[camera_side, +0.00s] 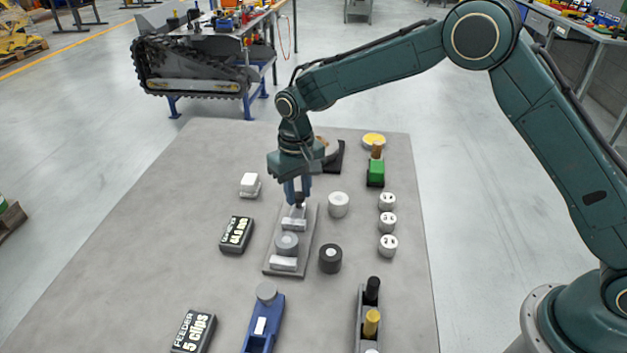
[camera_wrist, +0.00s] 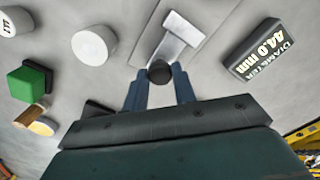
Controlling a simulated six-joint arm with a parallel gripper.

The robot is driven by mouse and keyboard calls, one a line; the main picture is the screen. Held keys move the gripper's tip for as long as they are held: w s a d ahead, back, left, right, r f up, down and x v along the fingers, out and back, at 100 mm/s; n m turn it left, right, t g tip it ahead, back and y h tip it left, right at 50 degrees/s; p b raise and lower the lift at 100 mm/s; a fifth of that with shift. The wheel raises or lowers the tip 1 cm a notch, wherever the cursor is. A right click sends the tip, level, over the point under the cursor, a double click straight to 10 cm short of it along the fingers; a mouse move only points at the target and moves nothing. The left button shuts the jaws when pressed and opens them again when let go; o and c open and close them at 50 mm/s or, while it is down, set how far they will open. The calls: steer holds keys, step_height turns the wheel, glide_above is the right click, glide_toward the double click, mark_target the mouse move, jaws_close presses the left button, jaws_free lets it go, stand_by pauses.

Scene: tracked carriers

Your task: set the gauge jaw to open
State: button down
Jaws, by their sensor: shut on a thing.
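The gauge is a flat grey plate (camera_side: 309,226) with a fixed light block (camera_side: 283,264) at its near end. A grey cylinder (camera_side: 287,244) stands on it next to that block. The sliding jaw (camera_side: 294,223) is a light T-shaped piece on the far side of the cylinder; it also shows in the wrist view (camera_wrist: 180,28). I cannot tell whether it touches the cylinder. My gripper (camera_side: 299,201) points down at the plate's far end, its blue fingers shut on the dark round knob (camera_wrist: 160,72) at the end of the jaw's stem.
A label block reading 44.0 mm (camera_wrist: 262,50) lies left of the gauge in the side view. A white cylinder (camera_side: 338,205) and a black one (camera_side: 330,259) stand to its right. A green block (camera_side: 376,172) stands behind. A blue fixture (camera_side: 263,325) stands in front.

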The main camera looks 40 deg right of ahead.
mark_target(299, 193)
steer(key=c, duration=1.1)
jaws_free()
steer(key=shift+w+d, duration=0.25)
steer(key=shift+c, duration=0.2)
steer(key=shift+s+a+r, duration=0.1)
steer(key=shift+r, duration=0.05)
step_height(299, 193, up, 14)
steer(key=shift+f, duration=0.2)
